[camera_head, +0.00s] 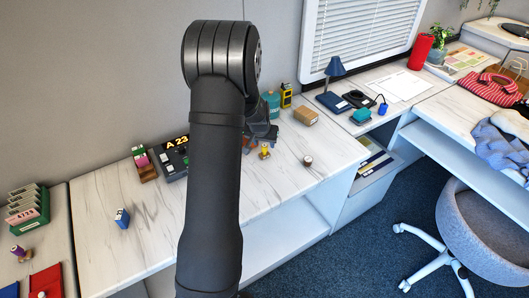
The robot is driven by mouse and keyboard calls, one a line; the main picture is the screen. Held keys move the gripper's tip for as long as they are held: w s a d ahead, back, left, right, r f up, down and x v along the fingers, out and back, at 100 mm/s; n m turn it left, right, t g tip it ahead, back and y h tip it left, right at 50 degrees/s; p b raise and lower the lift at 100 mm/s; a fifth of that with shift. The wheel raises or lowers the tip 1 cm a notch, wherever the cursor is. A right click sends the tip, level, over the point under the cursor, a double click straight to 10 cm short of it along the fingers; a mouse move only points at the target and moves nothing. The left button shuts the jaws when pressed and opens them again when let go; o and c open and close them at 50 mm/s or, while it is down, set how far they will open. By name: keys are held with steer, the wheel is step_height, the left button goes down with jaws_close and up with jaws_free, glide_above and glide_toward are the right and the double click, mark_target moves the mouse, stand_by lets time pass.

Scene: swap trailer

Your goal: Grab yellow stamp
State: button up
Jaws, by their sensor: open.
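A small yellow stamp (265,153) stands on the white marble-look counter (278,185), just right of my dark arm. My gripper (265,140) is partly hidden behind the arm. Its dark jaws are open and show just above and behind the stamp in the picture. Whether the jaws touch the stamp or stand around it, I cannot tell from this view.
A small round brown-and-white item (307,161) lies to the right. A cardboard box (305,117), a teal bottle (271,104) and a yellow-black device (286,96) stand behind. A dark "A 23" device (176,158) and a blue item (122,218) are at left.

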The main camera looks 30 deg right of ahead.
mark_target(264, 145)
steer(key=x, duration=0.4)
steer(key=shift+s+a, duration=0.1)
steer(key=shift+a, duration=0.05)
steer(key=shift+c, duration=0.2)
jaws_close()
steer(key=shift+r, duration=0.15)
